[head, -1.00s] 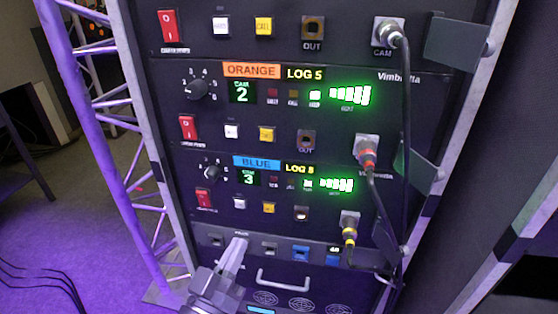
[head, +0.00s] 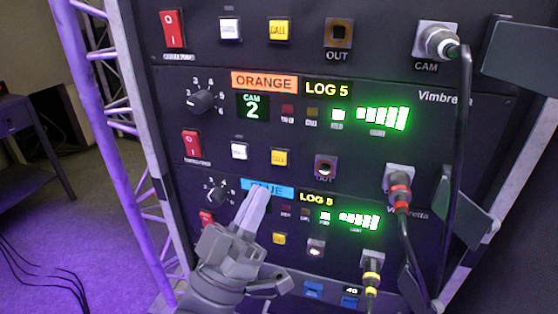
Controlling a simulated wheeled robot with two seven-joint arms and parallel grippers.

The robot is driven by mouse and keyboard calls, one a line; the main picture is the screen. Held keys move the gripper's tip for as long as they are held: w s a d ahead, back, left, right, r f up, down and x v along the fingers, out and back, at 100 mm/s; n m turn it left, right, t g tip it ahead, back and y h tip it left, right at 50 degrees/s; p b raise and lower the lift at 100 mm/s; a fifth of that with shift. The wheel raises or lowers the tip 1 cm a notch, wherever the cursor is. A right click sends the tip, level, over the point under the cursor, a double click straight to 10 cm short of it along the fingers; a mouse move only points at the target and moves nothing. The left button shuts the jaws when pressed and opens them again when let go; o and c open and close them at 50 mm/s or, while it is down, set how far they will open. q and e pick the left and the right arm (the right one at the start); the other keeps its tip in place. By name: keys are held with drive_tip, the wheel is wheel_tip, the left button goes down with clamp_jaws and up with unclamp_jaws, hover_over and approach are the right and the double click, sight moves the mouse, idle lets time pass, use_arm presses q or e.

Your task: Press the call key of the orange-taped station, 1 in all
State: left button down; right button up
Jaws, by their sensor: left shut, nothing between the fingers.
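The orange-taped station (head: 264,82) sits in the middle of the rack, with a "CAM 2" display and "LOG 5" label. Its yellow call key (head: 280,158) is at lower centre, right of a white key (head: 239,151). My left gripper (head: 262,192) is shut and empty. Its fingertips point up and overlap the blue tape (head: 280,191) of the station below, lower left of the orange station's call key and apart from it in the picture. The gripper hides part of the blue station's display and keys. My right gripper is not in view.
The upper station has its own yellow call key (head: 279,30) and a red rocker switch (head: 173,29). The blue station's yellow key (head: 279,238) is just right of my gripper. Cables hang from connectors (head: 399,178) on the right. A purple-lit truss (head: 100,120) stands left.

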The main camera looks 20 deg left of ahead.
sight(287, 142)
use_arm(q)
drive_tip(key=w+b, duration=0.1)
drive_tip(key=w, duration=0.5)
drive_tip(key=shift+d, duration=0.1)
idle(0.4)
idle(0.6)
idle(0.7)
drive_tip(key=shift+w, duration=0.35)
